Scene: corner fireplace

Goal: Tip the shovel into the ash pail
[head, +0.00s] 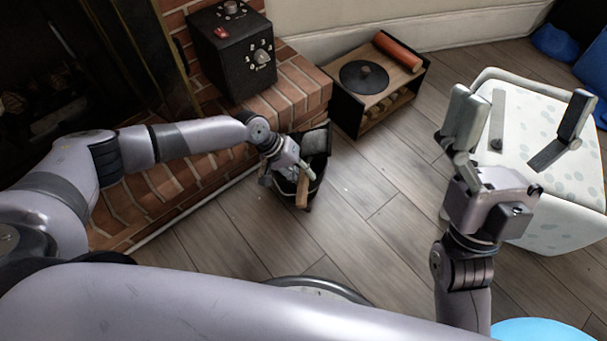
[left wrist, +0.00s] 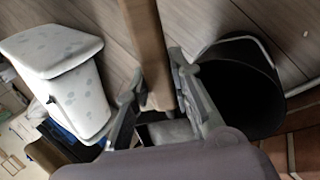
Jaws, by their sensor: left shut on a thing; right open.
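The shovel has a wooden handle (head: 302,190) and a dark grey scoop (head: 315,141). My left gripper (head: 289,167) is shut on the shovel, near where handle and scoop meet. In the left wrist view the wooden handle (left wrist: 147,45) runs up between the two fingers (left wrist: 155,95). The black ash pail (head: 285,188) stands on the floor beside the hearth, below the left gripper and partly hidden by it. The wrist view shows the open pail (left wrist: 240,90) right of the gripper. Whether the scoop holds ash I cannot tell. My right gripper (head: 520,97) is open and empty.
A brick hearth (head: 180,185) with a black box (head: 231,50) on it borders the pail. A white spotted bin (head: 545,205) stands beneath the right gripper. Plank floor (head: 385,190) between is clear.

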